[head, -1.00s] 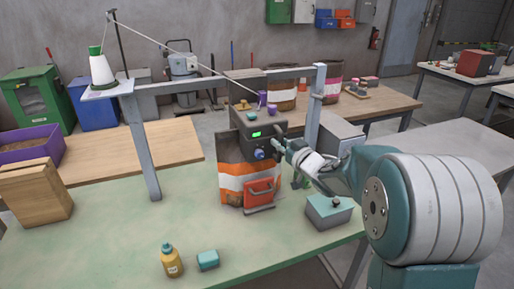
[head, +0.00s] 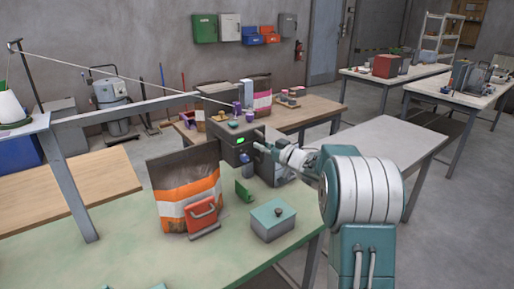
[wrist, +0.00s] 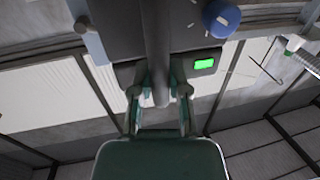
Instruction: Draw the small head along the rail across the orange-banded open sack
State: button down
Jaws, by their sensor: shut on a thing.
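The small head (head: 236,148), a dark grey box with a lit green display, hangs on the grey rail (head: 125,109) at its right part. In the wrist view its dark housing (wrist: 115,30), green display (wrist: 204,64) and blue knob (wrist: 220,18) fill the top. The orange-banded sack (head: 180,172) stands upright on the green bench, just left of the head. Its whole top edge shows; I cannot tell whether its mouth is open. My gripper (head: 262,146) is at the head's right side. In the wrist view my gripper (wrist: 159,98) is shut around the head's grey bar handle (wrist: 156,50).
A red clamp (head: 201,214) is at the sack's front. A teal-lidded grey box (head: 272,220) and a small green piece (head: 244,190) stand on the bench to the right. A thread runs from the white cone (head: 10,107) to the head. The bench front is mostly clear.

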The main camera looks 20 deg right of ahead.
jog(key=shift+d+r, duration=0.2)
jog(key=shift+d, duration=0.25)
jog(key=c, duration=0.6)
grip_release()
jog(key=shift+w+d+f+h, duration=0.1)
jog(key=shift+w+d+h, duration=0.1)
jog(key=shift+h, duration=0.1)
jog(key=shift+d, duration=0.25)
jog(key=shift+a, duration=0.35)
jog(key=v, duration=1.2)
jog(key=shift+f, duration=0.35)
jog(key=shift+d, duration=0.1)
